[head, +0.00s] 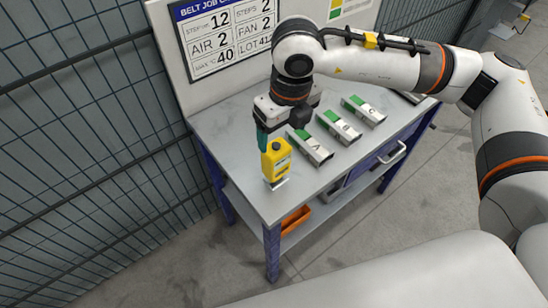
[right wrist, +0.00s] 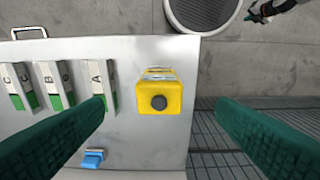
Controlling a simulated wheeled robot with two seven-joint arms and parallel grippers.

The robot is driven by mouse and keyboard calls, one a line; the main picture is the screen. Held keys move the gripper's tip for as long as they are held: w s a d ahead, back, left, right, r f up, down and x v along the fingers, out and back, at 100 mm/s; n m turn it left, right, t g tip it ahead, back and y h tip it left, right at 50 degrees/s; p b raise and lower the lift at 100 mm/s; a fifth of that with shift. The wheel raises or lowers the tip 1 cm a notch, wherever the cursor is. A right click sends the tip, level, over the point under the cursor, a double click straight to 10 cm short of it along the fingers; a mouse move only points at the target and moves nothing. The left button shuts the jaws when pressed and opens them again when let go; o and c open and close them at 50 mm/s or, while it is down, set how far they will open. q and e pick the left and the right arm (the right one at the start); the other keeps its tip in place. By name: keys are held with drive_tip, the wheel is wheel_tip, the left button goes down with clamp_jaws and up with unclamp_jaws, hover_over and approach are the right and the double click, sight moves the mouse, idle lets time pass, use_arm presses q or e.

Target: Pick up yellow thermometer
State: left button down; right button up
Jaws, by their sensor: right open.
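The yellow thermometer (head: 276,160) stands upright near the left front corner of the grey table. In the right wrist view the yellow thermometer (right wrist: 160,94) is seen from above, with a dark round spot on its top. My right gripper (head: 267,138) points down over it with teal fingers. In the right wrist view the right gripper's fingers (right wrist: 160,125) are wide apart, with the thermometer between them in the picture and no contact visible. What looks like my left gripper (right wrist: 258,14) shows small at the top right; its jaws are too small to read.
Blocks A (head: 310,147), B (head: 338,127) and C (head: 363,110), white with green, lie in a row to the right. A blue item (right wrist: 93,158) lies on the table. A job board (head: 222,38) stands behind; wire fencing (head: 80,120) is at left.

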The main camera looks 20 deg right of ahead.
sight(277, 145)
drive_tip(key=f, duration=0.3)
drive_tip(key=shift+w+f+p, duration=0.25)
drive_tip(key=shift+p, duration=0.1)
drive_tip(key=shift+w+a+f+p, duration=0.15)
drive_tip(key=shift+w+f+p, duration=0.15)
drive_tip(key=shift+f+p, duration=0.2)
drive_tip(key=shift+w+a+f+p, duration=0.1)
drive_tip(key=shift+w+f+p, duration=0.25)
drive_tip(key=shift+f, duration=0.25)
wheel_tip(277, 145, down, 2)
drive_tip(key=shift+w+f+p, duration=0.15)
drive_tip(key=shift+f+p, duration=0.05)
drive_tip(key=shift+p, duration=0.1)
drive_tip(key=shift+f, duration=0.4)
drive_tip(key=c, duration=1)
use_arm(q)
drive_tip(key=r, duration=0.1)
drive_tip(key=s+r, duration=0.1)
drive_tip(key=r, duration=0.1)
drive_tip(key=shift+s+r, duration=0.15)
drive_tip(key=shift+s, duration=0.15)
use_arm(e)
drive_tip(key=shift+w, duration=0.1)
drive_tip(key=shift+c, duration=0.3)
